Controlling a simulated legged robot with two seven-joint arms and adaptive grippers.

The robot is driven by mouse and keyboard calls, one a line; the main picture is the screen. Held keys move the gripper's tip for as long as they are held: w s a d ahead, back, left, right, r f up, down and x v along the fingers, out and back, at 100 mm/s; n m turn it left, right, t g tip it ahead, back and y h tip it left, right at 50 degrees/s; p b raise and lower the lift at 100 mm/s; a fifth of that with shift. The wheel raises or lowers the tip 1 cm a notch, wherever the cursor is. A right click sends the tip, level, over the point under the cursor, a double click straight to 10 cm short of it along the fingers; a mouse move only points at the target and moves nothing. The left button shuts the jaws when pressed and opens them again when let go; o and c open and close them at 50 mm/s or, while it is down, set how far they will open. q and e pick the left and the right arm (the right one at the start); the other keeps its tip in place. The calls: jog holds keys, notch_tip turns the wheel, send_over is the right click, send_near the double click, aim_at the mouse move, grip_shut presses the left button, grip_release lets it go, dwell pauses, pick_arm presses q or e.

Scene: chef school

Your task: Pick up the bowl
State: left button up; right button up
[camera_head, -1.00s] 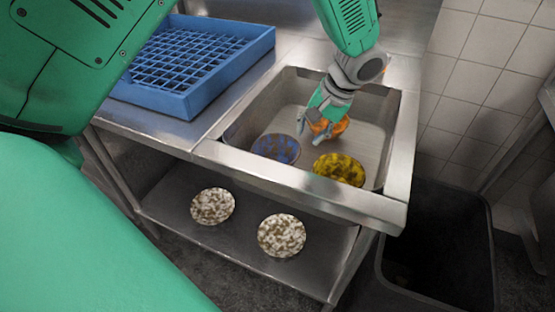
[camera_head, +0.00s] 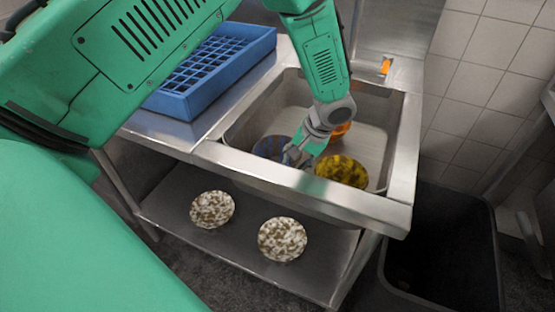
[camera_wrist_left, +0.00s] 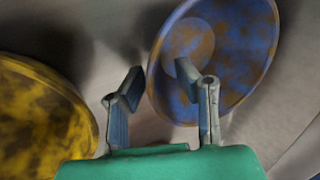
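A blue bowl with brown blotches (camera_head: 268,146) is in the sink, partly hidden by my left gripper (camera_head: 296,155). In the left wrist view, the blue bowl (camera_wrist_left: 238,50) is tilted with its inside showing. There my left gripper (camera_wrist_left: 156,78) is open: one finger overlaps the bowl's inside and the other is outside its near rim, with the rim edge between them. I cannot tell whether they touch. A yellow bowl with dark blotches (camera_head: 342,170) is right of the gripper, also in the wrist view (camera_wrist_left: 40,125). An orange bowl (camera_head: 342,129) is partly hidden behind the wrist. My right gripper is not in view.
The metal sink (camera_head: 375,135) has raised walls and a front rim. A blue rack (camera_head: 205,85) stands on the counter to the left. Two speckled plates or bowls (camera_head: 212,209) (camera_head: 283,239) lie on the shelf below. A dark bin (camera_head: 440,245) stands at the right.

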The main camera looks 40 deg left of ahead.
pick_arm(q)
grip_shut()
jog(key=shift+d, duration=0.15)
jog(key=shift+d+r, duration=0.1)
notch_tip(320, 180, up, 10)
jog(key=shift+f+p, duration=0.1)
jog(key=shift+p, duration=0.5)
